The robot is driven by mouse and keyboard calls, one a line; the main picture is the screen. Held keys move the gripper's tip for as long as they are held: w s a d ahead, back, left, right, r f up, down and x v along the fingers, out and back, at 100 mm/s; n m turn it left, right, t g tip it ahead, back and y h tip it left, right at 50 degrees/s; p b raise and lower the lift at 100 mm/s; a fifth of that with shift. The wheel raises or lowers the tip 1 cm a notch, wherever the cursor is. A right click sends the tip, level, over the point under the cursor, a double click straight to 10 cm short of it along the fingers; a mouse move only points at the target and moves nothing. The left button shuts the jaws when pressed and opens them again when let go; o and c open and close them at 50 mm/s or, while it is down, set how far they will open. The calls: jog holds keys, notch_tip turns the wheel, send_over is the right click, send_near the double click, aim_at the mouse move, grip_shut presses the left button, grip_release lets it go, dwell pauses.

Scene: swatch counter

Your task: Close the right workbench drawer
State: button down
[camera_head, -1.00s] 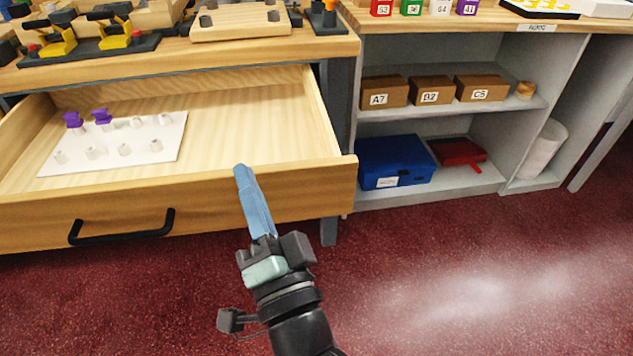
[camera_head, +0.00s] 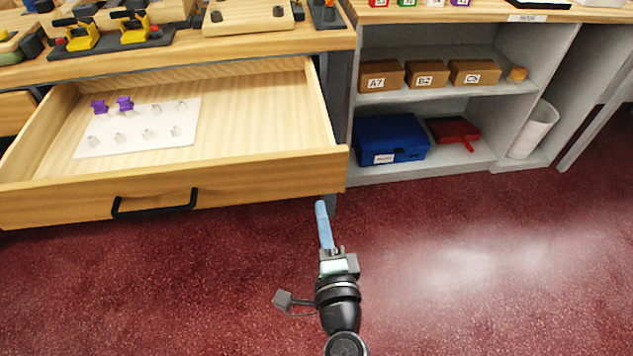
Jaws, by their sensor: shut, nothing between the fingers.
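The right workbench drawer (camera_head: 75,206) is pulled out, with its wooden front facing me and a black bar handle (camera_head: 155,204) on it. Inside lies a white board (camera_head: 160,138) with several white pegs and two purple pieces (camera_head: 125,103). My gripper (camera_head: 321,206) has its blue fingers together and empty. It appears just below and in front of the drawer front's right end, to the right of the handle. I cannot tell whether the fingertips touch anything, but a gap shows between them and the front.
The workbench top (camera_head: 250,45) holds clamps and a wooden board. A grey shelf unit (camera_head: 465,170) on the right holds small labelled boxes, a blue case (camera_head: 390,139) and a red item (camera_head: 452,131). The red floor (camera_head: 480,260) in front is clear.

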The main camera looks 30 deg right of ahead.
aim_at(314, 176)
jog(key=x, duration=0.6)
jog(key=shift+w+d, duration=0.1)
jog(key=shift+w, duration=0.2)
